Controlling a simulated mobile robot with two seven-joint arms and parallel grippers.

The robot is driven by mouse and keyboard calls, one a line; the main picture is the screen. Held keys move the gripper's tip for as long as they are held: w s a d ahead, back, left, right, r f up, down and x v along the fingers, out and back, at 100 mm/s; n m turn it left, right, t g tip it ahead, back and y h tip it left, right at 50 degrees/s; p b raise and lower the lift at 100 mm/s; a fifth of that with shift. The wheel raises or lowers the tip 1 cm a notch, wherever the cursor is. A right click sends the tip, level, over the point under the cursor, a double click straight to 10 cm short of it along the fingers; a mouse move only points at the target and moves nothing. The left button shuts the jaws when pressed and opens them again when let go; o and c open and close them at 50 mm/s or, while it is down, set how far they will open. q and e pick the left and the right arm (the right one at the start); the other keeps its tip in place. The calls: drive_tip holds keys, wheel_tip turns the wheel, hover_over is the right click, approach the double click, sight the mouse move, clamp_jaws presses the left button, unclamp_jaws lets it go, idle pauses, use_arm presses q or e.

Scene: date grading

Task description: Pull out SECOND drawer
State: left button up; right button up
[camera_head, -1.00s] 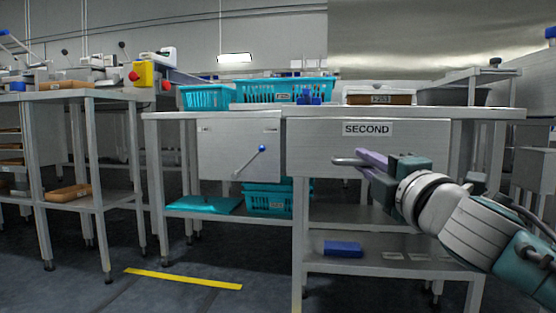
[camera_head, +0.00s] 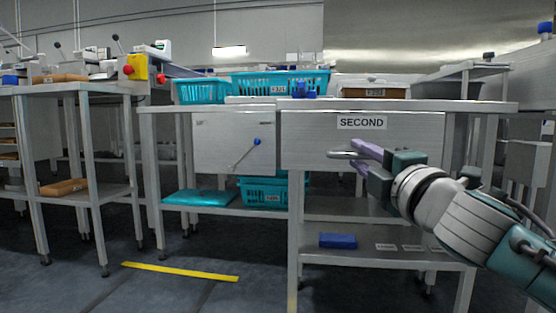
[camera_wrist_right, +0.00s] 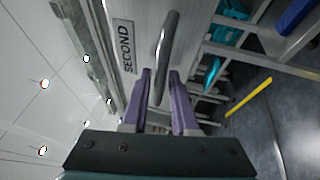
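The drawer labelled SECOND (camera_head: 310,135) has a plain grey front under the tabletop and looks closed. Its grey bar handle (camera_head: 343,154) sticks out from the front; it also shows in the right wrist view (camera_wrist_right: 168,42). My right gripper (camera_head: 364,155) is at the right part of the handle, reaching in from the right. In the right wrist view my right gripper (camera_wrist_right: 162,85) has its two purple fingers apart, with the near end of the handle between them. Free space shows beside the bar. The SECOND label (camera_head: 361,122) is uncovered. My left gripper is not in view.
A neighbouring grey panel (camera_head: 222,143) with a blue-knobbed lever (camera_head: 257,142) is to the left. Teal baskets (camera_head: 280,84) and a brown box (camera_head: 374,92) stand on the tabletop. A blue block (camera_head: 338,241) lies on the lower shelf. The floor in front is clear.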

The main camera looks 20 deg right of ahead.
drive_tip(key=p+v, duration=0.2)
drive_tip(key=v, duration=0.7)
drive_tip(key=shift+s, duration=0.35)
drive_tip(key=s+r+m+g+h+p, duration=0.1)
drive_tip(key=s+r+m+g+p, duration=0.3)
drive_tip(key=r+p, duration=0.85)
drive_tip(key=s+r+m+g+h+p, duration=0.2)
drive_tip(key=r+m+p, duration=0.45)
drive_tip(key=p, duration=1.05)
drive_tip(key=s+a+r+m+g+y+p, duration=0.2)
drive_tip(key=s+a+r+g+p, duration=0.15)
drive_tip(key=s+r+p, duration=0.55)
drive_tip(key=s+a+r+m+g+y+p, duration=0.1)
drive_tip(key=s+a+r+g+y+p, duration=0.15)
drive_tip(key=a+r+p, duration=0.7)
drive_tip(key=s+d+r+m+g+y+p, duration=0.15)
drive_tip(key=s+r+g+p, duration=0.35)
drive_tip(key=p, duration=0.9)
drive_tip(key=w+r+p+v, duration=0.1)
drive_tip(key=w+p+v, duration=0.2)
drive_tip(key=p+v, duration=1.4)
drive_tip(key=w+r+p+v, duration=0.1)
drive_tip(key=w+p+v, duration=0.3)
drive_tip(key=p+v, duration=1.4)
drive_tip(key=shift+w+t, duration=0.15)
drive_tip(key=shift+t, duration=0.25)
